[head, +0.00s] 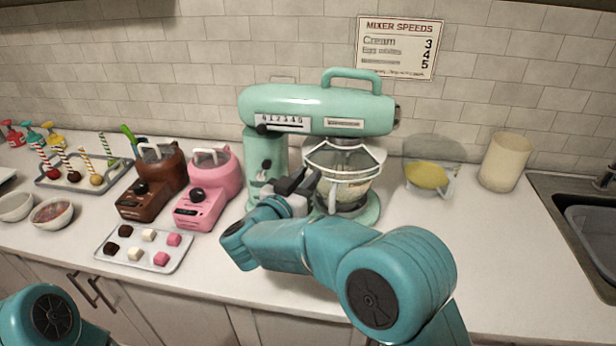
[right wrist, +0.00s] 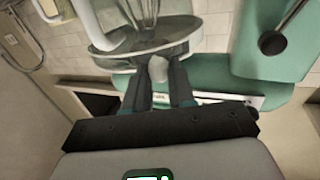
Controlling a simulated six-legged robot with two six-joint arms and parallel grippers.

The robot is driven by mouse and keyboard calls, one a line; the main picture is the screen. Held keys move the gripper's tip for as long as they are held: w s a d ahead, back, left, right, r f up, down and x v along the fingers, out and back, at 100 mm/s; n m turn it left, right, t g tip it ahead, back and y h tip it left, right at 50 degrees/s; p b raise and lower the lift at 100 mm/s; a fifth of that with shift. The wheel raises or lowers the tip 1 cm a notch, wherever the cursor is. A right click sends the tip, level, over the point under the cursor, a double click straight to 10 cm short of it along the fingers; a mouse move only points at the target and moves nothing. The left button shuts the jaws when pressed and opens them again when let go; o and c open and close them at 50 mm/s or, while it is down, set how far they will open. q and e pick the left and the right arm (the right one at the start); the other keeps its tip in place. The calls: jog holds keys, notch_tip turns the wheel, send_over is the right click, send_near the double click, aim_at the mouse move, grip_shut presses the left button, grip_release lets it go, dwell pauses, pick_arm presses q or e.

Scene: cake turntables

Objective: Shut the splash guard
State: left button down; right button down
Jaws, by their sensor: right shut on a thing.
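The splash guard (head: 345,160) is a clear collar with white rims on the mint-green stand mixer (head: 318,105), around the top of the glass bowl (head: 347,192). My right gripper (head: 309,181) is at the guard's left front side. In the right wrist view, the fingers of my right gripper (right wrist: 160,76) are shut on a small pale tab (right wrist: 158,68) at the rim of the splash guard (right wrist: 125,50). The wire whisk (right wrist: 147,12) shows inside the bowl area. How far the guard stands open is hard to tell. My left gripper is out of view.
A pink machine (head: 212,190) and a brown machine (head: 152,182) stand left of the mixer. A tray of small cubes (head: 145,262) lies in front of them. A clear bowl with yellow contents (head: 430,178) and a cream canister (head: 504,162) stand right, before the sink (head: 590,225).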

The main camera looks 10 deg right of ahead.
jog(key=shift+w+a+r+t+y, duration=0.2)
jog(key=shift+a+r+t+y, duration=0.15)
jog(key=shift+a, duration=0.2)
jog(key=c, duration=1)
grip_release()
jog(key=shift+w+a+f, duration=0.1)
jog(key=shift+w, duration=0.05)
jog(key=shift+o, duration=0.2)
jog(key=shift+w+a+f+n, duration=0.2)
jog(key=shift+w+a+n, duration=0.05)
jog(key=shift+w+n, duration=0.1)
jog(key=shift+s+d, duration=0.25)
jog(key=shift+d, duration=0.05)
jog(key=shift+w+a+f, duration=0.1)
jog(key=shift+a, duration=0.15)
jog(key=shift+d, duration=0.15)
jog(key=shift+f, duration=0.1)
